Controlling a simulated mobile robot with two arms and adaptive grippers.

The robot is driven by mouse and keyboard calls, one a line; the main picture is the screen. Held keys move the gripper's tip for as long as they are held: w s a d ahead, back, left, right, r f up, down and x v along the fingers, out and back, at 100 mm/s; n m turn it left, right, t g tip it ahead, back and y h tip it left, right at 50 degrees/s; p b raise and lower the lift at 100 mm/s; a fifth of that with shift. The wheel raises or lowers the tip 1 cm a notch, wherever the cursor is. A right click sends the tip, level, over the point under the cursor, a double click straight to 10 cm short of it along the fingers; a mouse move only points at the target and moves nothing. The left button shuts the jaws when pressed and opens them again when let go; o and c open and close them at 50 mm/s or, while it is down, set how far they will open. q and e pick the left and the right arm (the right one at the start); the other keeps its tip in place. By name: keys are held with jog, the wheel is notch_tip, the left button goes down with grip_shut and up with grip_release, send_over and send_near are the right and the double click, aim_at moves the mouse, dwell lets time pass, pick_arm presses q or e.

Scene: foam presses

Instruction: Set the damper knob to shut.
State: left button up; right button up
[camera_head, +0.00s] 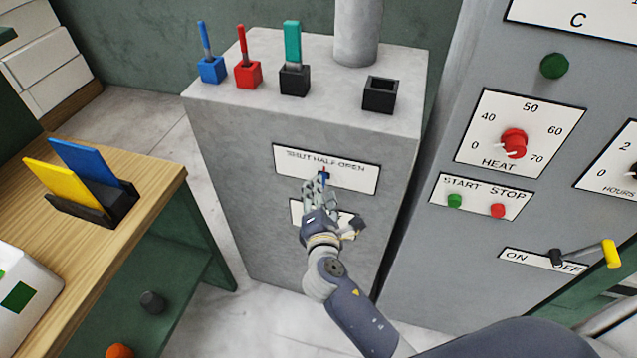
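The damper plate (355,178), a white label reading what looks like SHUT, HALF, OPEN, is on the front of the grey cabinet (235,150). A small part of the knob (323,174) shows under the lettering, just above my fingertips. The rest of the knob is hidden behind my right gripper, so its setting cannot be read. My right gripper (316,186) reaches up from below, with its fingers at the knob. Whether the fingers grip the knob or only touch it cannot be told. My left gripper is not in view.
On the cabinet top stand blue (212,70), red (248,74) and black (294,79) holders with tools, an empty black holder (380,94) and a pipe (357,30). A grey control panel (420,255) is at right. A wooden bench (135,195) is at left.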

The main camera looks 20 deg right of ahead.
aim_at(296, 171)
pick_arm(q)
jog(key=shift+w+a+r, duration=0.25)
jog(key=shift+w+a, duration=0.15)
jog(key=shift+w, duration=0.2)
pick_arm(e)
jog(key=shift+x, duration=1.85)
grip_shut()
jog(key=w+a, duration=0.1)
jog(key=w+a+b, duration=0.1)
jog(key=a, duration=0.1)
jog(key=w+a, duration=0.1)
jog(key=a, duration=0.1)
jog(key=shift+w+f+b, duration=0.1)
jog(key=shift+w+b, duration=0.1)
jog(key=shift+b, duration=0.1)
jog(key=shift+a, duration=0.2)
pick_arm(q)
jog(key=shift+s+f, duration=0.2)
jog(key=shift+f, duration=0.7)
pick_arm(e)
jog(key=shift+d, duration=0.1)
jog(key=shift+c, duration=0.4)
grip_release()
jog(key=shift+o, duration=0.4)
jog(key=shift+w, duration=0.15)
